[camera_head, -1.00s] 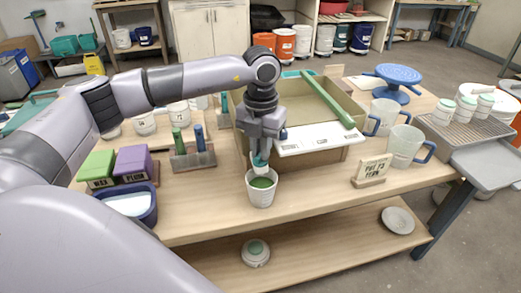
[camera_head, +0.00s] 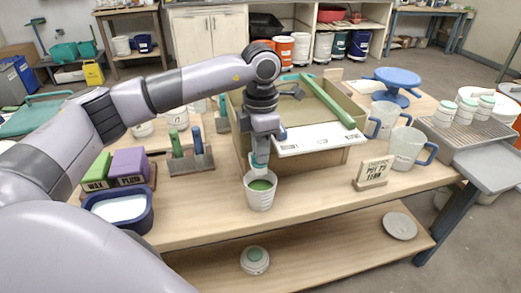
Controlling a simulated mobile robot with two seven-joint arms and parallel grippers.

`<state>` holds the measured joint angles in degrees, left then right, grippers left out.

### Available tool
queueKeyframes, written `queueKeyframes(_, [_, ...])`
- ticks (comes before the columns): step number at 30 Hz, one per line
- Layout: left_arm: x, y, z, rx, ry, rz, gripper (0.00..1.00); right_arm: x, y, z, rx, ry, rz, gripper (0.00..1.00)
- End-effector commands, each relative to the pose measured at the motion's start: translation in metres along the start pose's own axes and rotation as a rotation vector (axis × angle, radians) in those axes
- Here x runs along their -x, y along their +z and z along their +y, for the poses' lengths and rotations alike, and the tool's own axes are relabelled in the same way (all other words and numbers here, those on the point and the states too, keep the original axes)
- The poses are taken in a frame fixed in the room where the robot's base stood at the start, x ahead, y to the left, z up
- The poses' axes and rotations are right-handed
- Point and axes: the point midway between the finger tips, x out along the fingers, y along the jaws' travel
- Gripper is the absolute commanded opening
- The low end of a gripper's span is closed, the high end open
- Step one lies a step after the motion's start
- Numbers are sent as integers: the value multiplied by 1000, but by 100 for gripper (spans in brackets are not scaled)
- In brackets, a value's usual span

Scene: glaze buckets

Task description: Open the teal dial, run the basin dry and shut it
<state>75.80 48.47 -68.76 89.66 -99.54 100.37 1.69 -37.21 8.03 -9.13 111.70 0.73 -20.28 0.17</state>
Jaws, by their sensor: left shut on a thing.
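The basin is a tan box (camera_head: 240,138) in the middle of the table, with a white labelled panel along its front right. My left gripper (camera_head: 261,152) points down at its front left corner, shut on the teal dial (camera_head: 259,160), which is mostly hidden by the fingers. A white cup (camera_head: 260,197) with green liquid inside stands right below the dial. The basin's inside is partly hidden by my left arm, and I cannot tell how much liquid is in it. My right gripper is not in view.
A sign on a wooden stand (camera_head: 373,173) and two clear jugs (camera_head: 406,148) (camera_head: 385,118) stand right of the basin. A rack with green and blue tools (camera_head: 190,160) and a navy tub (camera_head: 122,212) stand left.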

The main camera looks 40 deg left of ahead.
Motion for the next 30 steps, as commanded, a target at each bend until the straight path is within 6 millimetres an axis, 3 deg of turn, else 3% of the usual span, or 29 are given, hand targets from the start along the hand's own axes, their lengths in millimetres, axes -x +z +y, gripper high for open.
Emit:
queueKeyframes(21, [2,1,0,-81,3,-5,0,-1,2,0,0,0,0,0])
queueKeyframes(22, [2,1,0,-81,3,-5,16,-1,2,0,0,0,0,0])
queueKeyframes(23, [2,1,0,-80,3,-5,23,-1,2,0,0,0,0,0])
queueKeyframes(30, [1,0,0,-79,1,-3,23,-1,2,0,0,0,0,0])
